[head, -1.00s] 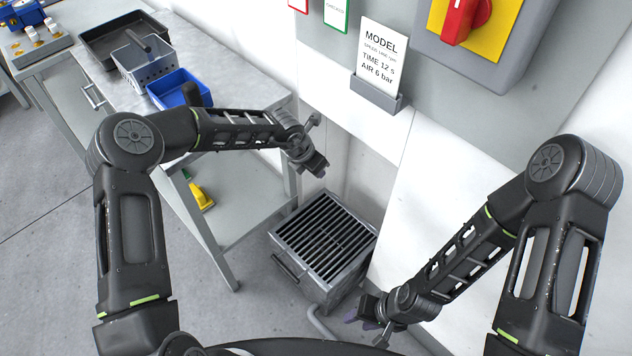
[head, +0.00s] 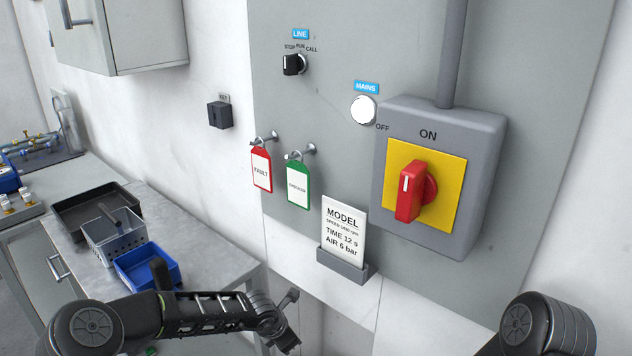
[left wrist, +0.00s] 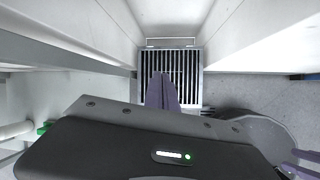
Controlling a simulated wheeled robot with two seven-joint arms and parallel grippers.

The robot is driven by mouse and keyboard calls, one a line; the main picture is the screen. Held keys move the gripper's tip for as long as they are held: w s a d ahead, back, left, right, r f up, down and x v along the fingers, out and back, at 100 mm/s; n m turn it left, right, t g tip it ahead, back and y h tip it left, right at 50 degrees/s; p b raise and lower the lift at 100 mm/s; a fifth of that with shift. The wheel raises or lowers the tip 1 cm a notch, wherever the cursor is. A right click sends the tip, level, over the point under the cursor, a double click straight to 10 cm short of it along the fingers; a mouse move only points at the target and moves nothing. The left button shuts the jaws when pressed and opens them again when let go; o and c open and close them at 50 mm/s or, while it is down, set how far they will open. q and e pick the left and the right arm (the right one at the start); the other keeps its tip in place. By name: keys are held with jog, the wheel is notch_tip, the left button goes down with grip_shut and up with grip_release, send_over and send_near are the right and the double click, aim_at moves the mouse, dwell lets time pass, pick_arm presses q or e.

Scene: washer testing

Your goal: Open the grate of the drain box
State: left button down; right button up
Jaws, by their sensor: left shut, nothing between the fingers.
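The drain box (left wrist: 199,88) shows in the left wrist view, on the floor between white walls. Its grate (left wrist: 181,68) of dark parallel bars lies flat over the box top. The head view does not show the box now. My left gripper (left wrist: 162,90) is shut and empty, its purple fingers pointing toward the grate and covering part of it. I cannot tell the exact gap. It also shows at the bottom of the head view (head: 288,343). Purple fingers (left wrist: 304,160), apparently my right gripper, show at the right edge of the left wrist view, partly cut off.
In the head view, the bench (head: 205,240) at left carries a blue bin (head: 160,279), a grey basket (head: 115,245) and a black tray (head: 70,218). The wall panel has a red rotary switch (head: 410,192) and a model card holder (head: 342,264). Grey floor (left wrist: 240,88) lies right of the box.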

pick_arm(q)
jog(key=s+d+f+m, duration=0.1)
jog(key=s+f+m, duration=0.4)
jog(key=s+m, duration=0.35)
jog(key=s+d+f+m, duration=0.1)
jog(key=s+f+m, duration=0.4)
jog(key=s+m, duration=0.3)
jog(key=s+a+f+m+g+h, duration=0.1)
jog(key=s+m+g, duration=0.3)
jog(key=s, duration=1.5)
jog(key=a+f+m, duration=0.1)
jog(key=m, duration=0.2)
jog(key=shift+s+h, duration=0.3)
jog(key=shift+s, duration=0.05)
